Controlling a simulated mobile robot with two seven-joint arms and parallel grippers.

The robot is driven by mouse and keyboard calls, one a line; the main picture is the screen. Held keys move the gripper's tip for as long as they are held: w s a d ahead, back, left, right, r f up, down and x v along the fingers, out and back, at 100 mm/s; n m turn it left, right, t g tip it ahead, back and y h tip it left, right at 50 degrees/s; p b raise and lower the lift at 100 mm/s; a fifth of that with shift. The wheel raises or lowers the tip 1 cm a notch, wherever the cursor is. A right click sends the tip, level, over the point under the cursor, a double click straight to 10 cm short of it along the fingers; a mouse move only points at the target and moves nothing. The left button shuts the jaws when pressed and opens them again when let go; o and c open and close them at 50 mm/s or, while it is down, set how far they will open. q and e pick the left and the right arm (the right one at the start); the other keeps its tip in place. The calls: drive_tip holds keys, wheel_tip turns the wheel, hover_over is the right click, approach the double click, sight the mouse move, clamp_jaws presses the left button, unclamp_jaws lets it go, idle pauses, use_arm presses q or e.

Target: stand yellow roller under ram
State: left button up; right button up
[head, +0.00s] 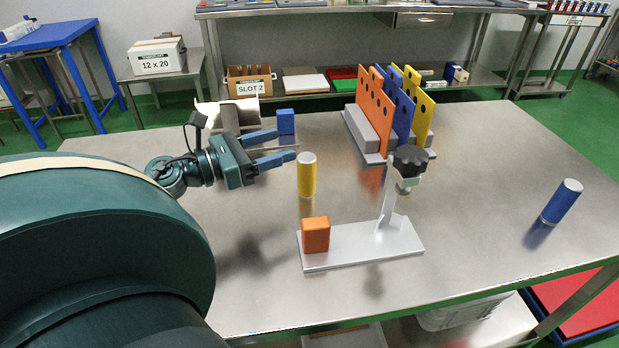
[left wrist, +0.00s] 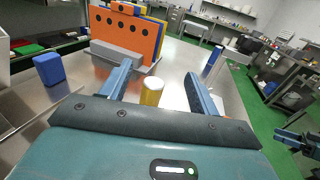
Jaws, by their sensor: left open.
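The yellow roller (head: 306,175) stands upright on the steel table, left of the press. The press has a pale grey base (head: 365,243), an upright post and a ram with a black knob (head: 410,160) overhead. An orange block (head: 316,235) sits on the base's left end. My left gripper (head: 286,145) is open and empty, its blue fingers pointing right, just behind and left of the roller's top. In the left wrist view the roller (left wrist: 151,93) shows between the spread fingers (left wrist: 159,75), apart from both. What seems my right gripper (left wrist: 298,140) is at the right edge, partly cut off.
A blue roller (head: 562,202) stands at the table's right. A rack of orange, blue and yellow plates (head: 390,110) stands behind the press. A blue block (head: 286,121) is just beyond my left fingers. The table between press and blue roller is clear.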

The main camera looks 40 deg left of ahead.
use_arm(q)
approach(308, 156)
drive_tip(key=w, duration=0.2)
drive_tip(key=shift+d+p+x, duration=0.2)
drive_tip(key=shift+x, duration=1.8)
drive_tip(key=shift+d+p+x, duration=0.15)
drive_tip(key=shift+d+x, duration=0.05)
drive_tip(key=shift+x, duration=1.85)
drive_tip(key=shift+s+r, duration=0.15)
drive_tip(key=shift+c, duration=0.4)
clamp_jaws()
